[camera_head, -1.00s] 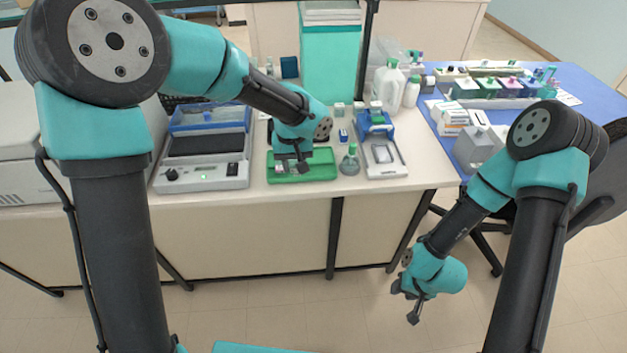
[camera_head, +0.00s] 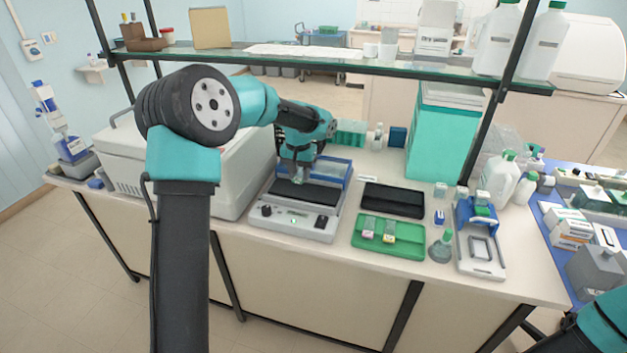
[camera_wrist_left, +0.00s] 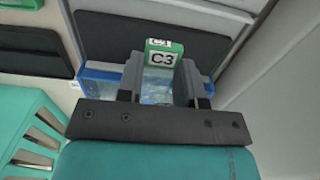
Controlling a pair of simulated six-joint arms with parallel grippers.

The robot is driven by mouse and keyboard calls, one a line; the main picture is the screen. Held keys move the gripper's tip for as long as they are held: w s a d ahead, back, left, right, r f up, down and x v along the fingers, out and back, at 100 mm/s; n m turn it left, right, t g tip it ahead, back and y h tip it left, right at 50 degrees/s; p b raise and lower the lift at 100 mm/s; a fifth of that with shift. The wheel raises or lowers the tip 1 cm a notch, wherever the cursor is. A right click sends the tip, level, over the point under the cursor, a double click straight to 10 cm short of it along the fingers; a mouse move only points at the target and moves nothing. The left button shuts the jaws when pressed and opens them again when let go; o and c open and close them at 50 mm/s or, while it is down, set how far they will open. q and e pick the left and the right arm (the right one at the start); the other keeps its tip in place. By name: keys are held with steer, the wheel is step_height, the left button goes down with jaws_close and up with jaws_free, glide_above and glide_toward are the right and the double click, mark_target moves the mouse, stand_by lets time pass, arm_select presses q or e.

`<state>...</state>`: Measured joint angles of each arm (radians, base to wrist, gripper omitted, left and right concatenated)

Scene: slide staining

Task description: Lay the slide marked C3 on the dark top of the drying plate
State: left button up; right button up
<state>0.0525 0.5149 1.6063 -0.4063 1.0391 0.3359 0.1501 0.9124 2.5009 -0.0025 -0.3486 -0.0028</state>
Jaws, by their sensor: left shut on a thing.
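My left gripper (camera_head: 298,178) is shut on the slide marked C3 (camera_wrist_left: 161,57). The slide has a green end with a white C3 label, and its clear part sits between the fingers in the left wrist view. The dark top also shows beyond the slide in the left wrist view (camera_wrist_left: 110,35). I cannot tell the exact gap between slide and plate. My right gripper is out of view.
A green tray (camera_head: 370,240) with two labelled slides lies right of the plate, before a black flat tray (camera_head: 393,200). A small flask (camera_head: 441,247) and a blue-white holder (camera_head: 482,262) stand further right. A large white machine (camera_head: 235,165) flanks the plate's left. A glass shelf (camera_head: 400,68) spans above.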

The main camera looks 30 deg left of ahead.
mark_target(300, 192)
arm_select(q)
steer(key=shift+f, duration=0.1)
stand_by(0.3)
steer(key=shift+f, duration=3.4)
steer(key=shift+f, duration=0.25)
steer(key=o, duration=1)
step_height(300, 192, up, 17)
steer(key=shift+r, duration=0.2)
